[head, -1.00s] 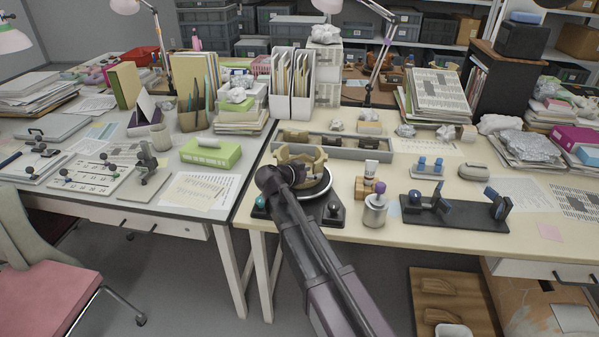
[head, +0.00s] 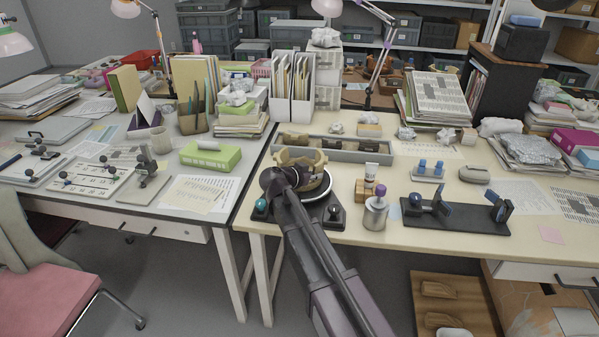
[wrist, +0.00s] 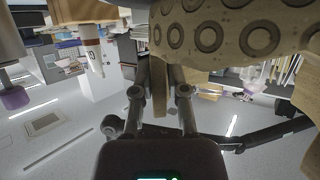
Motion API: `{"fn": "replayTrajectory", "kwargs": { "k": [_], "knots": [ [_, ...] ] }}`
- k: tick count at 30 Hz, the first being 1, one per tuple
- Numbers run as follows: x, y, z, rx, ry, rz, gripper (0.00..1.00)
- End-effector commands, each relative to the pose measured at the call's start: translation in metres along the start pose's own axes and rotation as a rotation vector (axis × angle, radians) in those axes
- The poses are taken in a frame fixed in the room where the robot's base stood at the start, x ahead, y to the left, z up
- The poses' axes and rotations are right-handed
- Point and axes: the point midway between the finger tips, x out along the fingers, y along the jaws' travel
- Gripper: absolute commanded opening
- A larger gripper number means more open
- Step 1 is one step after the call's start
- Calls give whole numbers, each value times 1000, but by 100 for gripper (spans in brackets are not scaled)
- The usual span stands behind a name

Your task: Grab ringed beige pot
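The ringed beige pot (head: 312,172) stands on the round turntable (head: 322,194) near the front left of the beige table. Its upper edge is uneven. In the wrist view the pot's wall (wrist: 230,38), with a row of dark rings, fills the top right. My gripper (wrist: 161,72) is at the pot, its fingers drawn close together on either side of a narrow beige part of it. In the head view my wrist (head: 277,181) covers the pot's near left side and hides the fingertips.
A white tube on a wooden block (head: 366,186) and a metal canister (head: 376,214) stand just right of the turntable. A black stand (head: 455,221) lies farther right. A grey tray (head: 345,149) lies behind the pot. The table's front edge is close below.

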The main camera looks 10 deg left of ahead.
Motion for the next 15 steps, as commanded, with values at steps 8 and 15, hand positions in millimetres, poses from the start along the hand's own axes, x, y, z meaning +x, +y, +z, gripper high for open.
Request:
{"fn": "replayTrajectory", "kwargs": {
  "k": [8, 15],
  "knots": [
    [0, 0, 0, 1, 1, 0, 0],
    [-1, 0, -2, 1, 1, 0, 0]
  ]
}}
